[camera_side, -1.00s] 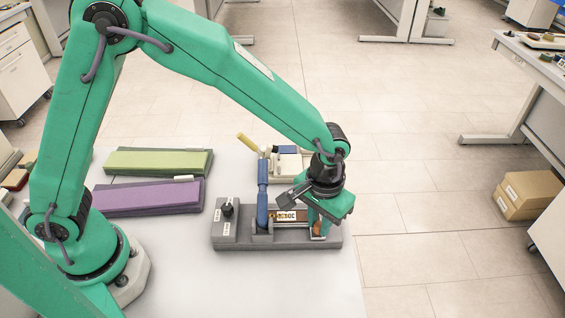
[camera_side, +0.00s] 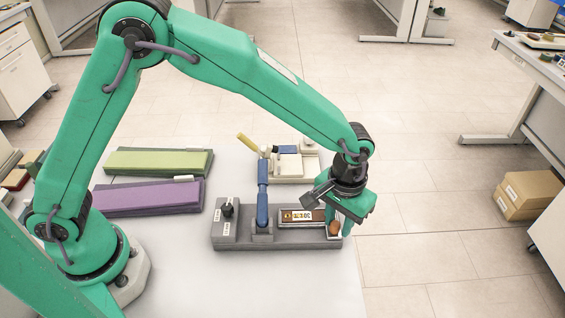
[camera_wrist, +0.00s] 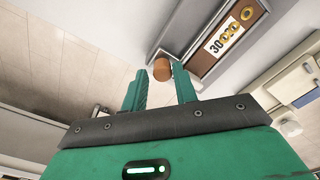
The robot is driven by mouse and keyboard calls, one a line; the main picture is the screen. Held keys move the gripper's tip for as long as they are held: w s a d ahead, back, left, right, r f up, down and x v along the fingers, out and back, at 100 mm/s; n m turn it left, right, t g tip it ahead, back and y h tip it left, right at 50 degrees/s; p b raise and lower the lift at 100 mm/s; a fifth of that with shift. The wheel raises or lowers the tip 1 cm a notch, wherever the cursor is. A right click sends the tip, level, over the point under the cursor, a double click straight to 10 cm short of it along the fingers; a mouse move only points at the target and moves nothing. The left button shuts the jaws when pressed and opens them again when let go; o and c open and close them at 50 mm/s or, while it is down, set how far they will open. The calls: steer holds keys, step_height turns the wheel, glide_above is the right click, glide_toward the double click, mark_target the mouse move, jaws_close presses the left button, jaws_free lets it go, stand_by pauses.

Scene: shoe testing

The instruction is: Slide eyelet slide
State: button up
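The eyelet slide is a brown strip (camera_wrist: 206,64) with a white label bearing "30" and yellow rings. It lies in a recess of the grey fixture (camera_side: 290,243), and in the side view the slide (camera_side: 320,215) reaches the right part. A round brown knob (camera_side: 335,229) stands at the fixture's right end; it also shows in the wrist view (camera_wrist: 161,69). My gripper (camera_side: 345,222) is over this end, pointing down. In the wrist view my gripper (camera_wrist: 160,80) has its fingers apart, with the knob between their tips and nearer the right finger. Contact is unclear.
A blue upright lever (camera_side: 262,205) and a black knob (camera_side: 228,210) stand on the fixture's left part. A beige device (camera_side: 290,165) with a yellow handle is behind. Green (camera_side: 155,162) and purple (camera_side: 150,197) slabs lie left. The table's right edge is close to my gripper.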

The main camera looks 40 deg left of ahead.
steer(key=shift+r, duration=0.1)
steer(key=shift+r, duration=3.85)
steer(key=shift+a, duration=0.1)
steer(key=shift+a+r, duration=0.15)
steer(key=shift+r, duration=0.1)
steer(key=s+a+r+t, duration=0.1)
steer(key=s+a+r, duration=0.1)
steer(key=a+r, duration=0.6)
steer(key=s+a+r+t, duration=0.3)
steer(key=s+a+t, duration=0.1)
steer(key=s+a, duration=1.1)
steer(key=a, duration=0.4)
steer(key=shift+a+r+t, duration=0.2)
steer(key=shift+t, duration=0.1)
